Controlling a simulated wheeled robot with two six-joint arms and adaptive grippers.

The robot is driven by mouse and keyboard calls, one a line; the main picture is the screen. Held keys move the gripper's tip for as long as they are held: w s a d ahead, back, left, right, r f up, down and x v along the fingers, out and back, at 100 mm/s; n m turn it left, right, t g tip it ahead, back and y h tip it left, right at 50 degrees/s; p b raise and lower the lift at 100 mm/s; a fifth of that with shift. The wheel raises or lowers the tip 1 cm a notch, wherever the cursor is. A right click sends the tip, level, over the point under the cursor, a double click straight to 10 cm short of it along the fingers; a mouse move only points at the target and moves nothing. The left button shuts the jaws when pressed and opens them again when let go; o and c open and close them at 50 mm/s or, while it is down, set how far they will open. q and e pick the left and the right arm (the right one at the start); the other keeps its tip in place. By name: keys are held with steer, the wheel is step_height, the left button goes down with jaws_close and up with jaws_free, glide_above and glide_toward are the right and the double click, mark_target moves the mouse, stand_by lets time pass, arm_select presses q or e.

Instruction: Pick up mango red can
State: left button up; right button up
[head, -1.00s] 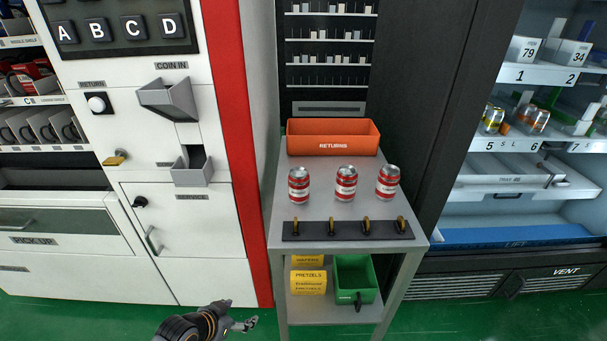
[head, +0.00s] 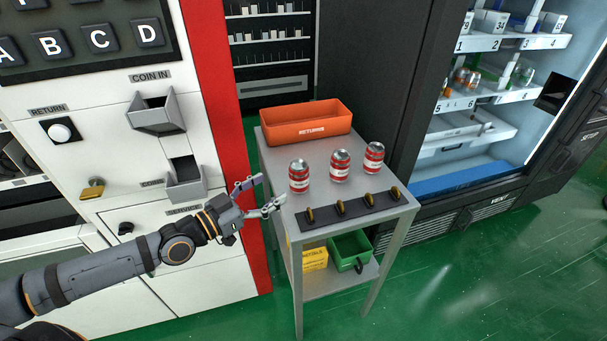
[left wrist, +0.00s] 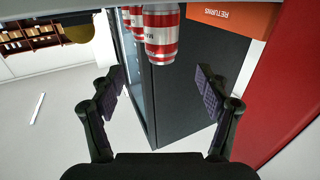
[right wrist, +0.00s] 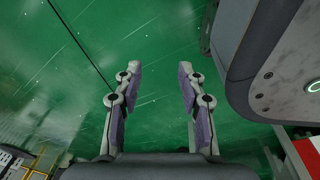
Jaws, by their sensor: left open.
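Three red and white cans stand upright in a row on a small grey table (head: 268,146): a left can (head: 299,177), a middle can (head: 340,166) and a right can (head: 374,158). Their labels are too small to tell which is mango. My left gripper (head: 265,192) is open and empty at the table's left edge, just left of the left can and apart from it. In the left wrist view, a can (left wrist: 161,38) shows beyond the gap between the open fingers (left wrist: 159,84). My right gripper (right wrist: 160,72) is open and empty over green floor, outside the head view.
An orange RETURNS bin (head: 305,123) stands at the table's back. A dark strip with several brass hooks (head: 345,208) lies along its front. A green bin (head: 350,250) and a yellow box (head: 314,258) sit on the lower shelf. White machine panels are left, a lit cabinet (head: 465,150) right.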

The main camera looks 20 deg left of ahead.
mark_target(291, 176)
arm_select(q)
steer(key=b+x, duration=0.3)
steer(key=shift+w+d, duration=0.1)
steer(key=shift+w, duration=0.2)
steer(key=shift+w+d+b, duration=0.3)
steer(key=shift+w+d, duration=0.1)
steer(key=shift+w, duration=0.05)
steer(key=shift+w+d, duration=0.2)
steer(key=shift+w, duration=0.2)
steer(key=x, duration=0.4)
steer(key=shift+w+f, duration=0.2)
steer(key=shift+w, duration=0.1)
steer(key=shift+c, duration=0.4)
steer(key=c, duration=1.2)
steer(key=shift+c, duration=0.5)
arm_select(e)
steer(key=w+r, duration=0.1)
steer(key=w, duration=0.5)
steer(key=shift+w+a, duration=0.15)
steer(key=shift+w, duration=0.1)
arm_select(q)
steer(key=shift+r, duration=0.1)
arm_select(e)
steer(key=shift+r, duration=0.15)
